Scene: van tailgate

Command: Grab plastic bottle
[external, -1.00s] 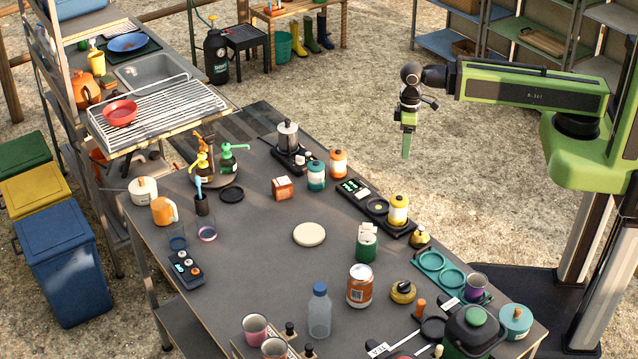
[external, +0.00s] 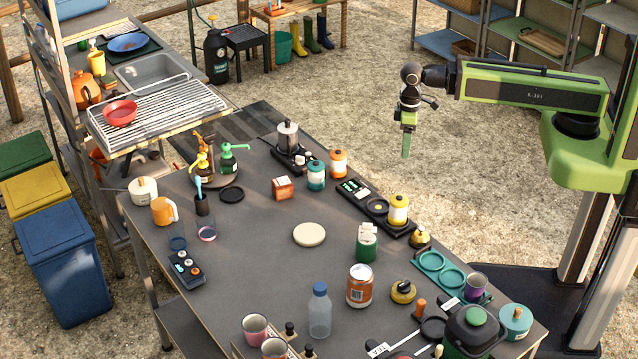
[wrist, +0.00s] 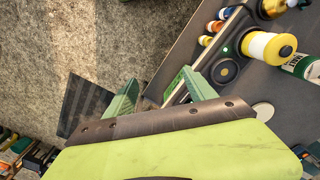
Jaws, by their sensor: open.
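The plastic bottle (external: 320,314) is clear with a blue cap. It stands upright near the front edge of the dark table (external: 262,262), in the external view. I cannot make it out in the wrist view. My gripper (external: 406,152) hangs in the air beyond the table's right edge, pointing down, well apart from the bottle. In the wrist view my gripper (wrist: 158,88) shows two green fingers spread apart with nothing between them.
The table's middle left is clear.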

